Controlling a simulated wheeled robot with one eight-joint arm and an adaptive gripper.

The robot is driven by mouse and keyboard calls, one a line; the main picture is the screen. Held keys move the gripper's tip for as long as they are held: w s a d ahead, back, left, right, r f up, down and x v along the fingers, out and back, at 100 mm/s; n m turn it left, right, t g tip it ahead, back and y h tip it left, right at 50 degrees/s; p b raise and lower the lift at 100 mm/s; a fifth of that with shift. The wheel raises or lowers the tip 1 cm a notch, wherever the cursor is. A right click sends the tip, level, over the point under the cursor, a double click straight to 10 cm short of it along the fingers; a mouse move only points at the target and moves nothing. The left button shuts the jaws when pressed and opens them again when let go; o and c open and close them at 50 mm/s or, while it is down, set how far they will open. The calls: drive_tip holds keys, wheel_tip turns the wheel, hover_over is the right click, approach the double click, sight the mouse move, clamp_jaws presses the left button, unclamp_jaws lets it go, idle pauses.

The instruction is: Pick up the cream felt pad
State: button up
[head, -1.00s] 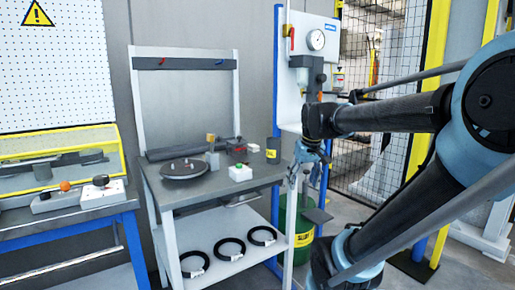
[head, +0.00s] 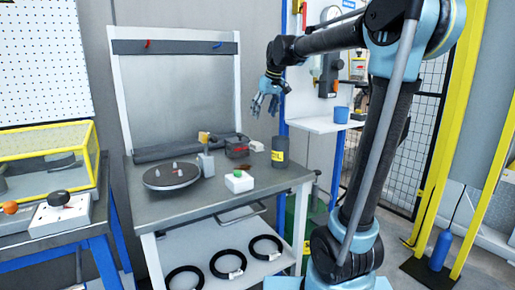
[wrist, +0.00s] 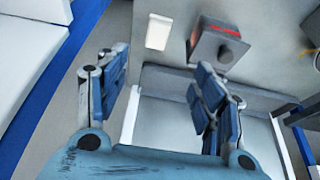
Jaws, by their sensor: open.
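A small cream block-like piece, which looks like the cream felt pad (head: 256,146), lies at the back right of the grey workbench, beside a dark box with a red top (head: 237,149). In the wrist view the pad (wrist: 159,31) is a pale rectangle at upper middle, left of that box (wrist: 217,45). My gripper (head: 264,104) is in the air above the back right of the bench, higher than the pad and apart from it. In the wrist view its blue fingers (wrist: 163,75) are spread with nothing between them.
The grey workbench (head: 205,203) carries a round turntable (head: 165,182), a white box with a green button (head: 239,182) and a dark canister with a yellow label (head: 279,150). Black coils (head: 228,262) lie on its lower shelf. Free room shows along the bench's front.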

hover_over(256, 143)
drive_tip(key=s+d, duration=0.2)
wheel_tip(256, 143, down, 11)
drive_tip(key=shift+s+a+r, duration=0.1)
drive_tip(key=shift+s, duration=0.05)
drive_tip(key=shift+w+x, duration=0.2)
drive_tip(key=shift+x, duration=2.35)
drive_tip(key=shift+r, duration=0.1)
drive_tip(key=c, duration=1.2)
drive_tip(key=shift+r, duration=0.1)
wheel_tip(256, 143, up, 10)
